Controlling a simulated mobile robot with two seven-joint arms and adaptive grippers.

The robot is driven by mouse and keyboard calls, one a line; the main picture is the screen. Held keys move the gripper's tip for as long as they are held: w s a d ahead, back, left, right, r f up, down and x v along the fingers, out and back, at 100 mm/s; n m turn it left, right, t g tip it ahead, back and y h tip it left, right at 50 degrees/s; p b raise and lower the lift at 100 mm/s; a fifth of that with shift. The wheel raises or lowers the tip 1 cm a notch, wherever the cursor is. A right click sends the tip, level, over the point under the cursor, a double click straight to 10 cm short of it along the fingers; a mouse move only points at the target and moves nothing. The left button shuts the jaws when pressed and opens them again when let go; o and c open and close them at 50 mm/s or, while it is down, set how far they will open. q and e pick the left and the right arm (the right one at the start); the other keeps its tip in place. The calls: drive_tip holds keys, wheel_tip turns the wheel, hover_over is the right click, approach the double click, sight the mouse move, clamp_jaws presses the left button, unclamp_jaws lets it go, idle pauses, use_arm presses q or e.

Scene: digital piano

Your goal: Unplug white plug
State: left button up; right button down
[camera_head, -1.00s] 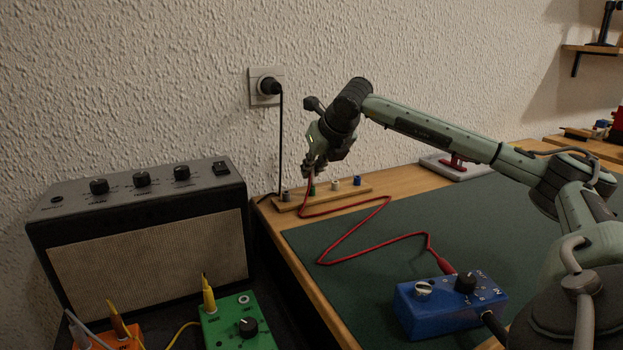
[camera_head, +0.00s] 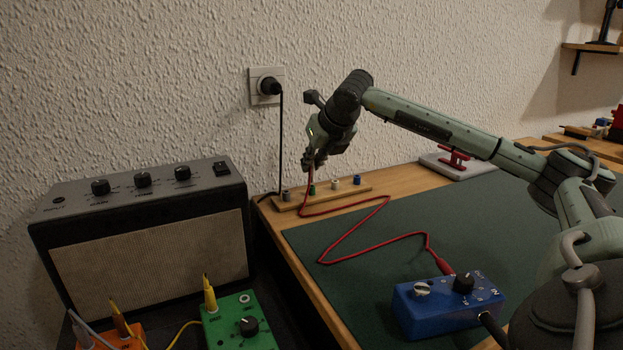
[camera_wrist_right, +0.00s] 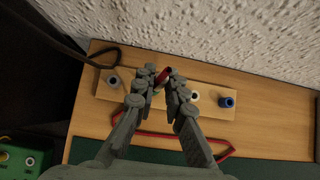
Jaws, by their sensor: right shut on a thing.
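My right gripper (camera_head: 309,163) is shut on the red plug (camera_wrist_right: 166,73) at the end of a red cable, above the wooden strip (camera_head: 300,202). The red plug shows between the fingertips (camera_wrist_right: 161,82) in the right wrist view. A small white socket-like piece (camera_head: 335,185) stands on the strip, right of the gripper, and also shows in the right wrist view (camera_wrist_right: 194,96). The gripper is apart from it. No separate white plug is clear to me. My left gripper is not in view.
On the strip are grey (camera_head: 286,195), green (camera_head: 312,190) and blue (camera_head: 357,180) pieces. The red cable (camera_head: 345,238) runs over the green mat to a blue pedal (camera_head: 450,305). A black plug (camera_head: 268,86) sits in the wall outlet. An amplifier (camera_head: 150,235) stands left.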

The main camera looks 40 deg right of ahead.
drive_tip(key=shift+r+p, duration=1.5)
drive_tip(key=shift+r, duration=0.85)
